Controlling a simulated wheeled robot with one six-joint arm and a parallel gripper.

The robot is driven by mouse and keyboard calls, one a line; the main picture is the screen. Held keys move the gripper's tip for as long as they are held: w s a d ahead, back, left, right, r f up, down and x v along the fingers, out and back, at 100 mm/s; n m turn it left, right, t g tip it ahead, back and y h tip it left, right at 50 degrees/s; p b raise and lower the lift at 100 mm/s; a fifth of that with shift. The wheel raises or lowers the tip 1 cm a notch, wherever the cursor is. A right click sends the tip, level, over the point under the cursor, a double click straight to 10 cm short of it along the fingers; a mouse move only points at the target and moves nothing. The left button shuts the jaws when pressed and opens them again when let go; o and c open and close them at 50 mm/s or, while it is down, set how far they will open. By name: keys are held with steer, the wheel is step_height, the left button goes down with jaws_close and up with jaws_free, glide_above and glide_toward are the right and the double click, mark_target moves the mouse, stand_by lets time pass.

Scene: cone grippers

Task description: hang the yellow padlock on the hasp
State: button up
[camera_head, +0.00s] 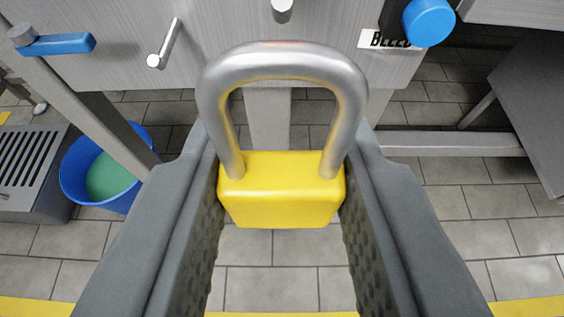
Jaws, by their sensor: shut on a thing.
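The yellow padlock (281,190) is held upright between the two grey fingers of my gripper (281,180), in the middle of the view. Its silver shackle (283,60) points up and away, and looks closed on both sides. My gripper is shut on the sides of the yellow body. Ahead is a grey panel with a bent metal rod (166,44) at the upper left and a short metal peg (282,11) at the top centre. I cannot tell which of these is the hasp. The shackle appears apart from both.
A blue lever (56,44) on a pipe is at the upper left, and a blue knob (428,22) beside a "BLEED" label (384,40) at the upper right. A blue bucket (75,185) and a slatted grey box (30,170) stand at left on the tiled floor.

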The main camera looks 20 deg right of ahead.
steer(key=shift+w+d+f, duration=0.1)
steer(key=shift+w+d, duration=0.1)
steer(key=shift+w, duration=0.4)
steer(key=shift+w+d+f, duration=0.1)
steer(key=shift+w+d, duration=0.15)
steer(key=shift+w, duration=0.3)
steer(key=shift+w+d+f, duration=0.1)
steer(key=shift+w+d, duration=0.1)
steer(key=shift+w, duration=0.4)
steer(key=shift+w+d+f, duration=0.2)
steer(key=shift+w+f, duration=0.1)
steer(key=shift+w, duration=0.3)
steer(key=o, duration=1)
steer(key=shift+o, duration=0.2)
